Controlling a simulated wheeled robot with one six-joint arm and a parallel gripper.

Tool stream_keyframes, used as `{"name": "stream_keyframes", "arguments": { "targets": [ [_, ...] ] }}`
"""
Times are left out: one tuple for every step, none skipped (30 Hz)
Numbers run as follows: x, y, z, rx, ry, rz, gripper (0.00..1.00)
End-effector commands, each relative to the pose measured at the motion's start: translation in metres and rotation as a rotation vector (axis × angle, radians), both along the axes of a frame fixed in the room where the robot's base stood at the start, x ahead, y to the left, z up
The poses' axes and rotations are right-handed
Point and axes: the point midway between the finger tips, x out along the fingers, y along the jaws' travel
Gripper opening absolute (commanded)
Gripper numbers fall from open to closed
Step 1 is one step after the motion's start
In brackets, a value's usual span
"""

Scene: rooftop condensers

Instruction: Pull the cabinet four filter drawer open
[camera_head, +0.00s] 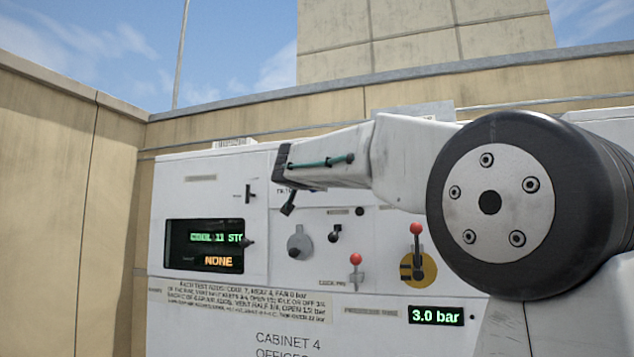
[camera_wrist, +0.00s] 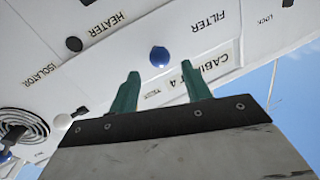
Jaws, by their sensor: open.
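Cabinet four (camera_head: 205,340) is a white box with a printed "CABINET 4" label in the head view. In the wrist view its front appears upside down, with a "FILTER" label (camera_wrist: 208,22) and a round blue knob (camera_wrist: 159,53) near it. I cannot tell for certain which panel edges belong to the filter drawer. My gripper (camera_wrist: 160,73) shows two green fingers spread apart, with nothing between them. The blue knob appears just beyond the fingertips, roughly centred between them; I cannot tell the remaining distance. In the head view my arm hides part of the cabinet.
The head view shows a dark display (camera_head: 205,245), a red-knobbed lever (camera_head: 356,270), another red-knobbed lever on a yellow disc (camera_head: 417,255) and a "3.0 bar" readout (camera_head: 436,315). The wrist view shows a black knob (camera_wrist: 74,44) by "HEATER". A tan wall (camera_head: 60,170) stands left.

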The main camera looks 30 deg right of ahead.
Motion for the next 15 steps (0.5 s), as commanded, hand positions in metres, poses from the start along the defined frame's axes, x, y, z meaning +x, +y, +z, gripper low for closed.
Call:
{"name": "stream_keyframes", "arguments": {
  "targets": [
    [0.007, -0.006, -0.002, 0.000, 0.003, -0.003, 0.48],
    [0.010, -0.010, -0.001, 0.000, 0.002, -0.003, 0.48],
    [0.016, -0.014, -0.002, -0.001, 0.004, -0.003, 0.48],
    [0.020, -0.017, -0.002, 0.000, 0.003, -0.002, 0.48],
    [0.023, -0.020, -0.001, 0.000, 0.003, -0.002, 0.48],
    [0.028, -0.024, -0.002, 0.001, 0.003, -0.001, 0.48],
    [0.031, -0.026, -0.002, 0.001, 0.002, -0.002, 0.48],
    [0.034, -0.029, -0.001, 0.000, 0.003, -0.003, 0.48],
    [0.037, -0.032, -0.002, -0.001, 0.004, -0.003, 0.48],
    [0.039, -0.034, -0.001, 0.000, 0.003, -0.002, 0.48],
    [0.041, -0.036, -0.001, 0.000, 0.003, -0.002, 0.48],
    [0.043, -0.037, -0.001, 0.001, 0.002, -0.001, 0.48],
    [0.044, -0.038, -0.001, 0.001, 0.003, 0.000, 0.48],
    [0.045, -0.039, -0.001, 0.001, 0.003, 0.000, 0.48],
    [0.046, -0.040, -0.001, 0.001, 0.002, -0.001, 0.48]
  ]
}}
